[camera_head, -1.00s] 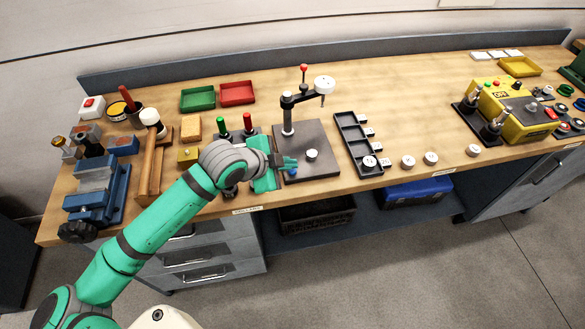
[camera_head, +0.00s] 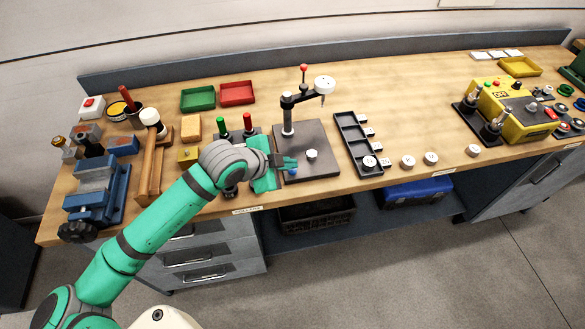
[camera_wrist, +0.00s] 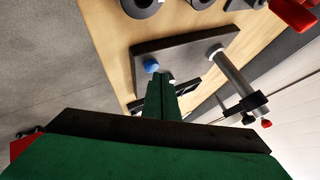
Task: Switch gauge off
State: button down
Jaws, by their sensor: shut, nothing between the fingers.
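The gauge stand has a dark square base plate (camera_head: 318,140), an upright post and a round white dial gauge (camera_head: 325,84) on an arm, with a red knob on top. A blue button (camera_head: 293,172) sits at the base's front left corner; it also shows in the wrist view (camera_wrist: 151,66). A small white round piece (camera_head: 312,154) lies on the plate. My gripper (camera_head: 292,162) is shut and empty, with its fingertips just above and beside the blue button. In the wrist view my gripper's fingers (camera_wrist: 162,88) end close by the button; whether they touch it I cannot tell.
A dark compartment tray (camera_head: 348,130) and several white round pieces lie to the right. Red and green handles (camera_head: 247,120) stand close left of the stand. A yellow control box (camera_head: 515,110) is far right.

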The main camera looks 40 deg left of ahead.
jog(key=shift+f, duration=0.2)
dwell(0.5)
jog(key=shift+f, duration=0.25)
jog(key=shift+r, duration=0.55)
notch_tip(320, 180, up, 6)
jog(key=shift+d+f, duration=0.1)
dwell(0.8)
